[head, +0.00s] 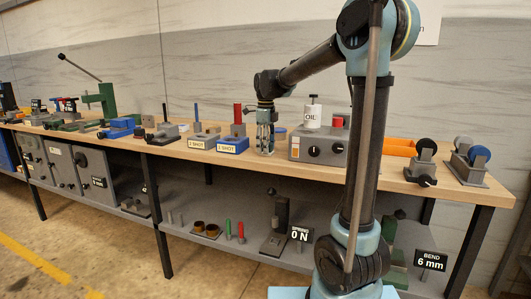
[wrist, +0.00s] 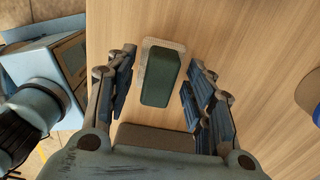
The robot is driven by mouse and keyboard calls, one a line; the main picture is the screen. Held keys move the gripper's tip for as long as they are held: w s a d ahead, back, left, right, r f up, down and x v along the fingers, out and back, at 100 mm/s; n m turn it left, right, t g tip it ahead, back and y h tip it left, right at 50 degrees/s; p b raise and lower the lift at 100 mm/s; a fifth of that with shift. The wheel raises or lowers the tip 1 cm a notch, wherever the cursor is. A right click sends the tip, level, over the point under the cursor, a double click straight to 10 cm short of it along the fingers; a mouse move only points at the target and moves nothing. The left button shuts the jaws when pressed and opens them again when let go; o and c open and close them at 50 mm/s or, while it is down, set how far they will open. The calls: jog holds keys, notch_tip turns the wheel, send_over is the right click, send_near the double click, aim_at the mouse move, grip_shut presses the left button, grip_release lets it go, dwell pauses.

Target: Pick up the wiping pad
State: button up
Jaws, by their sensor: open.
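The wiping pad (wrist: 161,75), a dark green block on a paler beige layer, lies on the wooden bench top in the wrist view. My gripper (wrist: 160,88) is open, with one finger to the left of the pad and one to the right. In the head view my gripper (head: 266,143) points down at the bench top behind the front edge. I cannot make out the pad there.
A round blue-rimmed thing (wrist: 309,92) shows at the wrist view's right edge.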

jog(key=shift+c, duration=0.5)
grip_shut()
notch_tip(320, 180, up, 10)
jog(key=shift+r, duration=0.1)
jog(key=c, duration=0.8)
grip_release()
jog(key=shift+c, duration=0.6)
